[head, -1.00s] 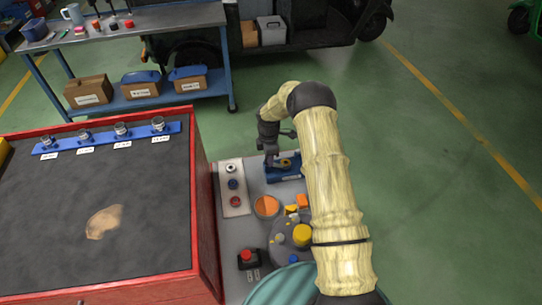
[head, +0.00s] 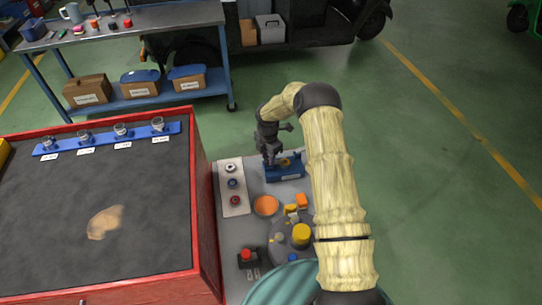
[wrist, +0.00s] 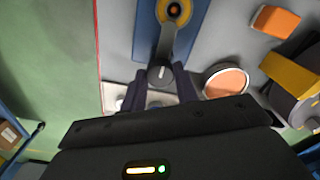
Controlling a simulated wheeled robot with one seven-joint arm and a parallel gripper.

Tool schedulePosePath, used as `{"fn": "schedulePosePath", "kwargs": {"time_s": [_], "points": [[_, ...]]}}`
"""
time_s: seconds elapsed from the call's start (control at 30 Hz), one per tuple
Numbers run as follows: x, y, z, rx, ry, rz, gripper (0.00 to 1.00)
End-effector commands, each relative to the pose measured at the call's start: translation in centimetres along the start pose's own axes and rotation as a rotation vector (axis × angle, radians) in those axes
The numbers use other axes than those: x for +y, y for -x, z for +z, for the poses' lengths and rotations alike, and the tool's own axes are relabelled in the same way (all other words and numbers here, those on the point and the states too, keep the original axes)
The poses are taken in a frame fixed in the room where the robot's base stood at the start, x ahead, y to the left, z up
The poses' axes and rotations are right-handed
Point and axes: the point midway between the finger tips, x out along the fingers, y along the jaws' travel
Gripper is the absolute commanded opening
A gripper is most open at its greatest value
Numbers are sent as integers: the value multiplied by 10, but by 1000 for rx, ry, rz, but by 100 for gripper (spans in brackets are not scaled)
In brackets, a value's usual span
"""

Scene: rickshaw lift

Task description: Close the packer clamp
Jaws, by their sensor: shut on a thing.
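The packer clamp is a blue block (head: 285,172) on the grey bench, with a yellow-orange ring on top. In the wrist view its blue base (wrist: 195,35) carries the ring pivot (wrist: 174,11) and a grey lever (wrist: 168,45) ending in a dark round knob (wrist: 160,75). My gripper (head: 269,161) is at the left side of the clamp in the head view. In the wrist view my gripper (wrist: 162,88) has its dark fingers on both sides of the knob end and is shut on the lever. The lower part of the fingers is hidden by the gripper body.
A panel with round buttons (head: 233,205) lies left of the clamp. An orange disc (head: 265,206), yellow-capped parts (head: 301,234) and a red stop button (head: 246,254) sit nearer me. A red-edged cabinet (head: 203,190) stands left. Green floor lies beyond the bench.

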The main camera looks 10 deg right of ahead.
Motion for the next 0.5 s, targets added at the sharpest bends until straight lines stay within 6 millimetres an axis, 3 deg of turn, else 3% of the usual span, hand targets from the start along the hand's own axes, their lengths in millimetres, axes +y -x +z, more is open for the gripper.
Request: {"fn": "schedulePosePath", "kwargs": {"time_s": [0.1, 0.13, 0.23, 0.5], "points": [[2, 1, 0, -1, 2, 4, 7], [2, 1, 0, -1, 2, 4, 34], [1, 1, 0, -1, 2, 4, 52], [0, 1, 0, 0, -1, 2, 52]]}}
